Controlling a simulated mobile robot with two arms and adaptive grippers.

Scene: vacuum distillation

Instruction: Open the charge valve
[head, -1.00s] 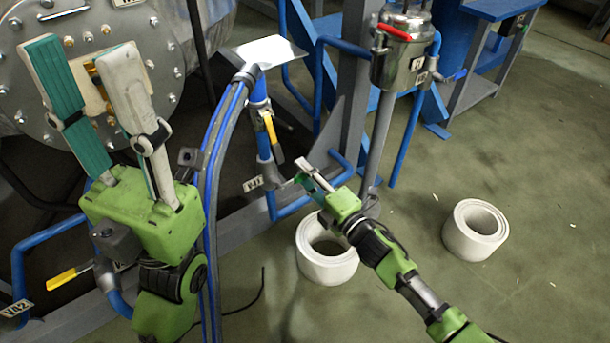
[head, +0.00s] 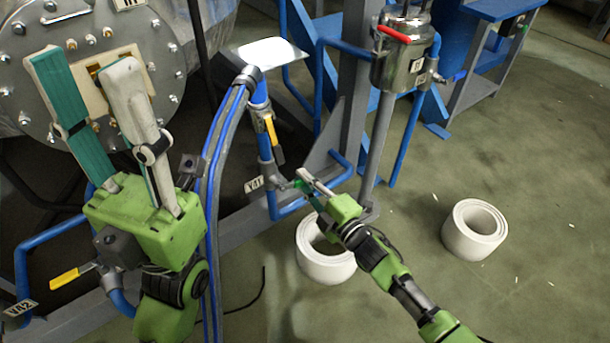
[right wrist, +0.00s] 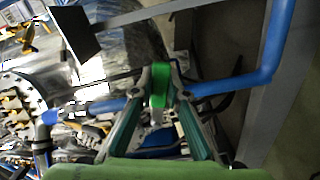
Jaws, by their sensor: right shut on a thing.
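A valve with a yellow lever (head: 271,130) sits on the upright blue pipe (head: 263,148) in the head view; its lever points along the pipe. A tag (head: 254,184), apparently reading V41, is beside the pipe below it. My right gripper (head: 297,180) is just right of this pipe. In the right wrist view its fingertips (right wrist: 159,72) are shut on a small bright green piece (right wrist: 158,88); I cannot tell whether this belongs to a valve. My left gripper (head: 80,72) is open and empty, its fingers pointing up before the round flange.
Another yellow lever (head: 72,277) is at lower left. Blue hoses (head: 214,165) run between my arms. A steel vessel (head: 402,55) with a red handle stands at upper right. White rings (head: 325,262) (head: 474,229) lie on the floor, which is otherwise mostly clear at right.

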